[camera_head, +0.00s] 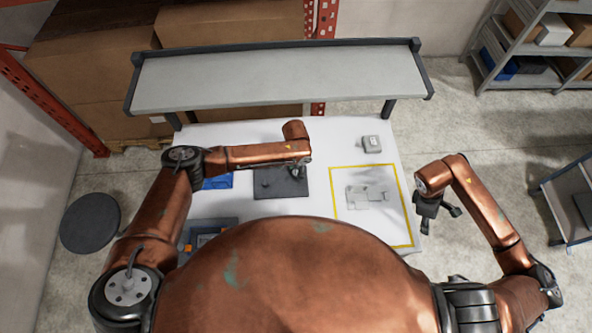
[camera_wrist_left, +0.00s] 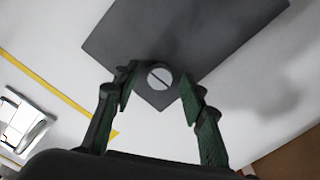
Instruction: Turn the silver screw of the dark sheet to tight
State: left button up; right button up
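The dark sheet (camera_head: 268,186) lies flat on the white table, under my left gripper. The silver screw (camera_wrist_left: 160,78) shows in the left wrist view at a corner of the dark sheet (camera_wrist_left: 190,30); its slot runs slantwise. In the head view my left arm covers the screw. My left gripper (camera_head: 298,174) points down over the sheet. In the left wrist view its fingers (camera_wrist_left: 157,82) are spread to either side of the screw, with gaps. My right gripper (camera_head: 440,217) hangs open and empty beyond the table's right edge.
A yellow-outlined square (camera_head: 412,243) with pale grey parts (camera_head: 370,196) lies right of the sheet. A small grey box (camera_head: 372,144) stands behind it. Blue (camera_head: 217,182) and dark (camera_head: 231,223) items lie at left. A raised shelf (camera_head: 280,78) spans the back.

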pick_arm(q)
jog(key=shift+c, duration=0.3)
grip_shut()
jog(key=shift+m, duration=0.5)
jog(key=shift+o, duration=0.3)
grip_release()
